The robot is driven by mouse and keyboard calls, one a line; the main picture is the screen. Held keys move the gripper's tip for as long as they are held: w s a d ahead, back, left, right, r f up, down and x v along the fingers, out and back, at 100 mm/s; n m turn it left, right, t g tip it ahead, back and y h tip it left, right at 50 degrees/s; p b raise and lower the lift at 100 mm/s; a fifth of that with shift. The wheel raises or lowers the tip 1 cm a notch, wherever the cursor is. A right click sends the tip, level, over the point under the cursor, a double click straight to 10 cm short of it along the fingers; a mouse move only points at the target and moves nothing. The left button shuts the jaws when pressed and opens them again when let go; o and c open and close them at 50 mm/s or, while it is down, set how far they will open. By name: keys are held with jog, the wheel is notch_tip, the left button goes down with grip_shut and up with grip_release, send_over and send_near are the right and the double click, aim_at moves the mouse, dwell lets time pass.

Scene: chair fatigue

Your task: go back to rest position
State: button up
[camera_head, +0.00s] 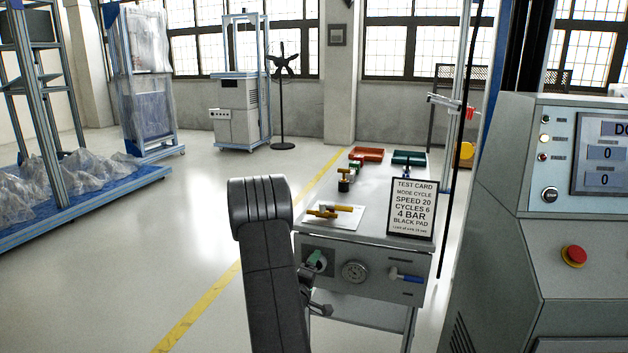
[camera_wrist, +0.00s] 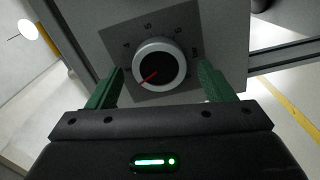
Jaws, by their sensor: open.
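My gripper (camera_wrist: 162,70) is open, with one green finger on each side of a round knob (camera_wrist: 160,66). The knob has a pale rim, a dark face and a red pointer line aimed to the lower left. Gaps show between the fingers and the knob, and nothing is held. In the head view, my gripper (camera_head: 316,261) is at the left of the cart's front panel (camera_head: 380,290). My dark arm stands in front of the cart's left side, and the knob is hard to make out there.
A gauge (camera_head: 354,271) and a blue-handled valve (camera_head: 407,277) are on the same panel. A test card (camera_head: 411,208) stands on the cart top near yellow-handled parts (camera_head: 335,210). A control console (camera_head: 540,240) is at right. Open floor (camera_head: 200,240) lies left.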

jog(key=shift+w+d, duration=0.15)
jog(key=shift+w, duration=0.2)
jog(key=p+v, duration=0.1)
jog(key=v, duration=1.3)
jog(key=w+d+m+b, duration=0.3)
jog(key=w+m+b, duration=0.5)
jog(key=m, duration=0.5)
jog(key=shift+w+d+r+m, duration=0.15)
jog(key=shift+w+m, duration=0.15)
jog(key=shift+w, duration=0.55)
jog(key=shift+s, duration=0.1)
